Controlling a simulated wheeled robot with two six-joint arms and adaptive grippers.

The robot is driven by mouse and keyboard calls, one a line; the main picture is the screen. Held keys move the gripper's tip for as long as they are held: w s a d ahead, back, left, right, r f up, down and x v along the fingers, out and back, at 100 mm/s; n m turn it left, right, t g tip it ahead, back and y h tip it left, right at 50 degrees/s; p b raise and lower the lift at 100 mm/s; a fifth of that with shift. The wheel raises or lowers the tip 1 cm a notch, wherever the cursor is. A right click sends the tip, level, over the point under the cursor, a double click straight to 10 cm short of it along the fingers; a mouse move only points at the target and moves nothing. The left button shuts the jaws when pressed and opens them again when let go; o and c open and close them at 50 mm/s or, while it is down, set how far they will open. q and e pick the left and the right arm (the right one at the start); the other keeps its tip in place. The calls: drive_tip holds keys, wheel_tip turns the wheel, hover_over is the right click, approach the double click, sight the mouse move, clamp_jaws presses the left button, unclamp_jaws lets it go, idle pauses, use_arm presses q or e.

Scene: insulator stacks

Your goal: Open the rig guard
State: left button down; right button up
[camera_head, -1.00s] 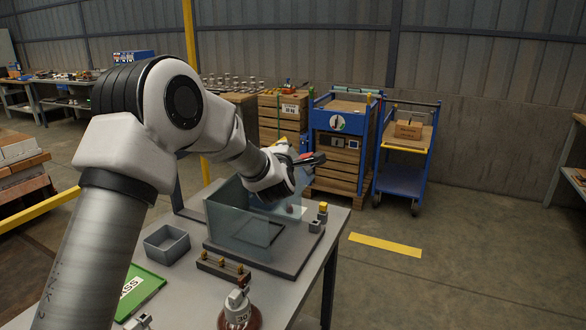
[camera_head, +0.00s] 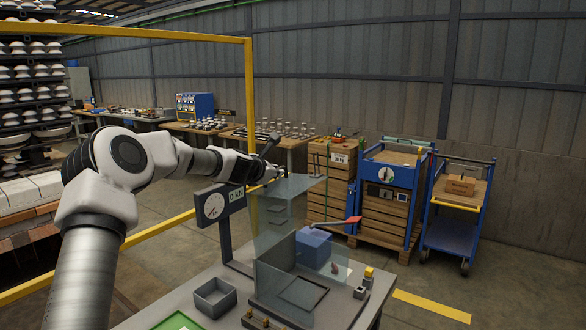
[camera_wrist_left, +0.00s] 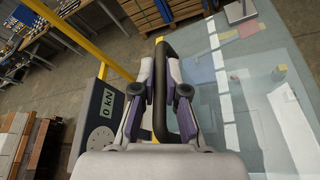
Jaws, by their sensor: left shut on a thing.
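The rig guard (camera_head: 287,199) is a clear, see-through panel standing raised above the rig base (camera_head: 325,318), its top edge near my left gripper (camera_head: 276,172). In the left wrist view, the fingers of my left gripper (camera_wrist_left: 171,62) are shut on the guard's dark bar handle (camera_wrist_left: 160,105). The guard's clear sheet (camera_wrist_left: 245,110) spreads to the right there. The rig's gauge (camera_head: 213,206) stands left of the guard and reads 0 kN. My right gripper is in neither view.
A grey open bin (camera_head: 213,298) and a green board (camera_head: 178,322) lie on the table left of the rig. A blue block (camera_head: 313,246) and a red-ended lever (camera_head: 340,222) show behind the guard. A yellow post (camera_head: 249,95) stands behind my arm.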

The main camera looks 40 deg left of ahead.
use_arm(q)
drive_tip(key=a+f+n+h+p, duration=0.1)
drive_tip(key=a+n+p, duration=0.1)
drive_tip(key=a+p, duration=0.2)
drive_tip(key=a, duration=0.2)
drive_tip(key=shift+s+a+h+p, duration=0.2)
drive_tip(key=shift+a+h+p, duration=0.1)
drive_tip(key=shift+a, duration=0.1)
drive_tip(key=shift+f, duration=0.1)
drive_tip(key=c, duration=1.5)
unclamp_jaws()
wheel_tip(320, 180, up, 10)
